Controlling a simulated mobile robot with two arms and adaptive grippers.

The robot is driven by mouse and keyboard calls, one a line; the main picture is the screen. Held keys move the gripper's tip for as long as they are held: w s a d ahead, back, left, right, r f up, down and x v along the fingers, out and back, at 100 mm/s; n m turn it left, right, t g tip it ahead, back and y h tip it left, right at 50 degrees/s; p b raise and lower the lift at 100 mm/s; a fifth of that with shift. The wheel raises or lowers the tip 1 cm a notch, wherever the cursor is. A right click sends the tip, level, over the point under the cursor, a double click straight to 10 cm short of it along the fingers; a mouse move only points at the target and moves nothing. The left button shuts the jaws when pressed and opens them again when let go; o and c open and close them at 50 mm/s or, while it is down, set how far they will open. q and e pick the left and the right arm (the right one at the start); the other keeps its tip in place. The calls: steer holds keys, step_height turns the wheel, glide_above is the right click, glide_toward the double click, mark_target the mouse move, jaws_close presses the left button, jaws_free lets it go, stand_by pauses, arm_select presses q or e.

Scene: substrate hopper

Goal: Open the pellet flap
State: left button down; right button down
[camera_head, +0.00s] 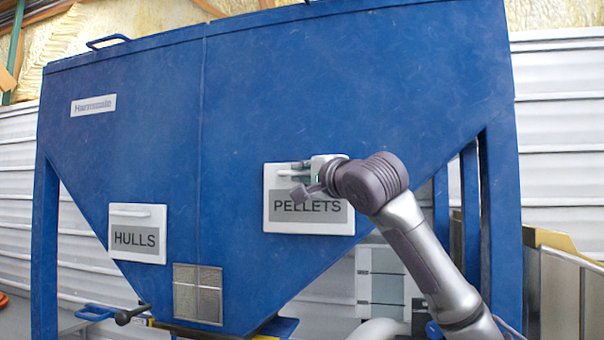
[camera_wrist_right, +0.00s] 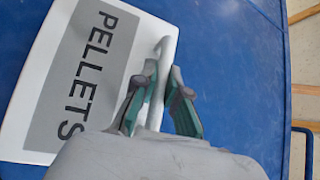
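The pellet flap (camera_head: 308,218) is a white panel with a grey "PELLETS" label on the front of the blue hopper (camera_head: 340,90). It looks flush with the hopper face. It also fills the left of the right wrist view (camera_wrist_right: 38,95). Its white bar handle (camera_wrist_right: 166,50) runs along the flap's upper edge. My right gripper (camera_wrist_right: 164,75) has a finger on each side of this handle and looks shut on it, with almost no gap visible. In the head view the right gripper (camera_head: 314,178) covers part of the handle. My left gripper is not in view.
A second flap labelled "HULLS" (camera_head: 137,233) sits lower left. A mesh window (camera_head: 198,294) and a black-knobbed lever (camera_head: 130,315) are near the hopper's bottom. Blue support legs (camera_head: 498,230) stand at the right. A white corrugated wall (camera_head: 565,130) is behind.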

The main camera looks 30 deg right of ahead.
stand_by(0.3)
steer(key=shift+a+f+b, duration=0.15)
steer(key=shift+f+b, duration=0.1)
steer(key=shift+b, duration=0.25)
steer(key=s+a+f+n+t+y+b, duration=0.3)
steer(key=n+b, duration=0.4)
steer(key=b, duration=0.6)
steer(key=shift+s+a+f+t, duration=0.75)
steer(key=shift+a+f, duration=0.2)
steer(key=shift+f, duration=0.2)
